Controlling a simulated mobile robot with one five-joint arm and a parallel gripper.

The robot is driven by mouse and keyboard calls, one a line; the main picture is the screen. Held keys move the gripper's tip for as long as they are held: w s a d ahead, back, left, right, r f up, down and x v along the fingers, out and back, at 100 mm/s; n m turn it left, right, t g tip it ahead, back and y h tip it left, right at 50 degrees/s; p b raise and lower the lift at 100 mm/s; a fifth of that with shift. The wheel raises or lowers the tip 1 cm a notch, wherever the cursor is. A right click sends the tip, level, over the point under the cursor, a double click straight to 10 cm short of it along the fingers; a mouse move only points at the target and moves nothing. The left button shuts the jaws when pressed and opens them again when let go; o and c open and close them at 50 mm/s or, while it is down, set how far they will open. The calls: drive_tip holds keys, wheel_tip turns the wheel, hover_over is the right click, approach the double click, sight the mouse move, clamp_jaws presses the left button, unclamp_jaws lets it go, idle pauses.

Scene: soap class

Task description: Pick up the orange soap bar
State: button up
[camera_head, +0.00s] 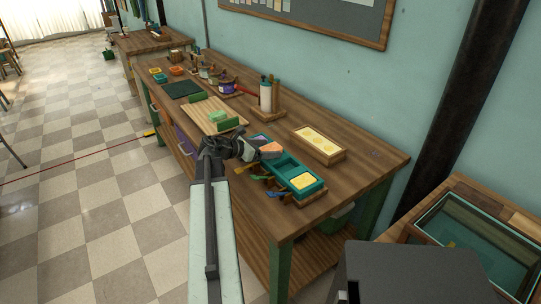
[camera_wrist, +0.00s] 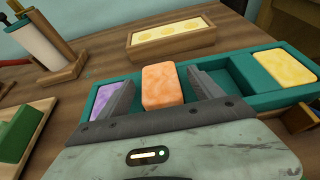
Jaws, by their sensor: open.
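The orange soap bar (camera_wrist: 162,86) sits in the teal tray (camera_wrist: 236,76), in the wrist view between my two fingers. In the head view the orange bar (camera_head: 271,149) shows just right of my gripper (camera_head: 253,152). In the wrist view my gripper (camera_wrist: 162,92) is open, one finger on each side of the bar. I cannot tell whether the fingers touch it. A purple bar (camera_wrist: 107,103) lies in the tray left of the left finger, partly hidden. A yellow bar (camera_wrist: 286,68) lies in the right compartment. The compartment between orange and yellow looks empty.
A wooden box (camera_head: 319,145) with yellow soap stands behind the tray. A slatted wooden board (camera_head: 210,118) with green blocks lies to the left. A wooden stand with a white roll (camera_head: 266,97) is behind. Small coloured tools (camera_head: 270,183) lie at the tray's front.

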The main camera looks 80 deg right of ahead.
sight(267, 149)
drive_tip(key=c, duration=1.5)
wheel_tip(267, 149, up, 10)
drive_tip(key=p, duration=1)
drive_tip(key=shift+r, duration=0.15)
